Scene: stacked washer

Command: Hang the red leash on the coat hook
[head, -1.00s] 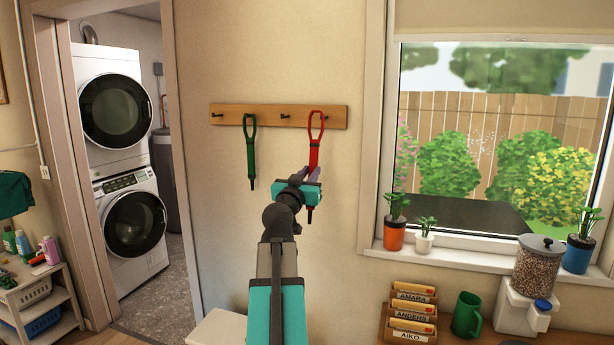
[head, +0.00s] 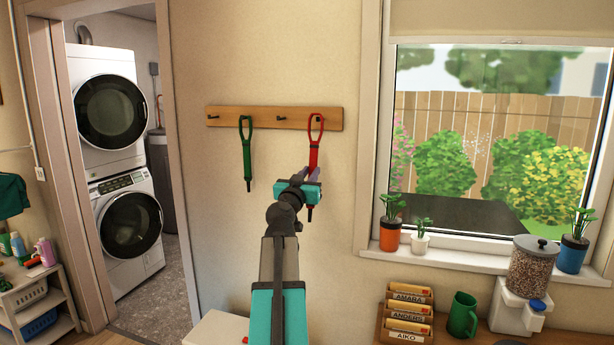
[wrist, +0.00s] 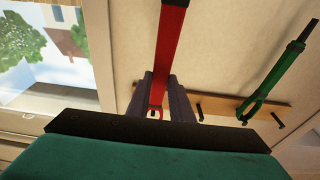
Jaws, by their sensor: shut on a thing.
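The red leash (head: 313,156) is upright in my gripper (head: 308,188), its loop in front of the right part of the wooden coat rack (head: 265,118). I cannot tell whether the loop is around a hook or only in front of it. A dark coat hook (head: 282,118) shows bare at the middle of the rack, and another (head: 213,117) at its left. In the wrist view my gripper (wrist: 166,95) has its fingers on either side of the red leash (wrist: 171,35), shut on its strap. The rack (wrist: 215,104) lies beyond the fingertips.
A green leash (head: 246,155) hangs on the rack to the left of the red one. A window (head: 480,130) with potted plants on its sill is at right. Mail slots (head: 405,318), a mug (head: 463,314) and a dispenser (head: 530,270) stand below it. A doorway with stacked washers (head: 120,170) is at left.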

